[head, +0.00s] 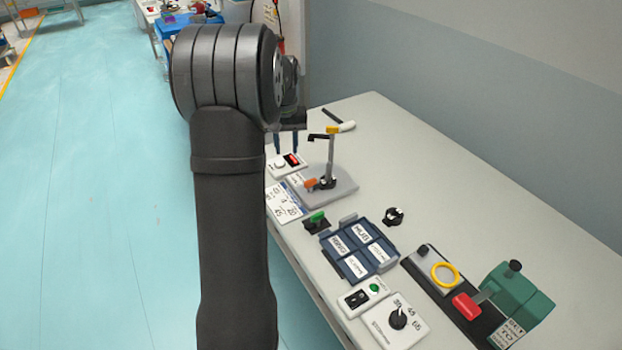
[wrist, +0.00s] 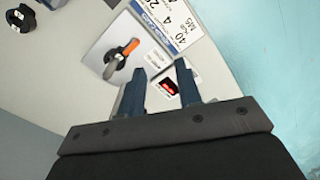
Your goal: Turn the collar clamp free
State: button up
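A grey plate (head: 338,188) on the bench carries an upright post (head: 330,160). A black collar (head: 326,183) sits around the post's foot, with an orange lever (head: 310,183) beside it; I take this as the collar clamp. In the wrist view the post is seen nearly end-on, with an orange-tipped piece (wrist: 131,47) over the plate (wrist: 112,35). My gripper (wrist: 160,82) has its two blue fingers apart with nothing between them. In the head view my gripper (head: 284,143) is above and left of the post, partly hidden behind my arm.
A printed card (head: 283,203) lies in front of the plate. A blue labelled tray (head: 359,246), a black round part (head: 393,216) and a green machine (head: 515,292) stand farther right. The bench behind the post is mostly clear.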

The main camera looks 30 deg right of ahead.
aim_at(310, 180)
jog(key=s+d+r+m, duration=0.2)
jog(key=d+r+m, duration=0.3)
jog(key=m, duration=0.8)
jog(key=f, duration=0.6)
jog(key=d+f, duration=0.1)
jog(key=f, duration=1.1)
jog(key=shift+w+d+f, duration=0.1)
jog(key=shift+d+f, duration=0.1)
jog(key=shift+f, duration=0.1)
grip_shut()
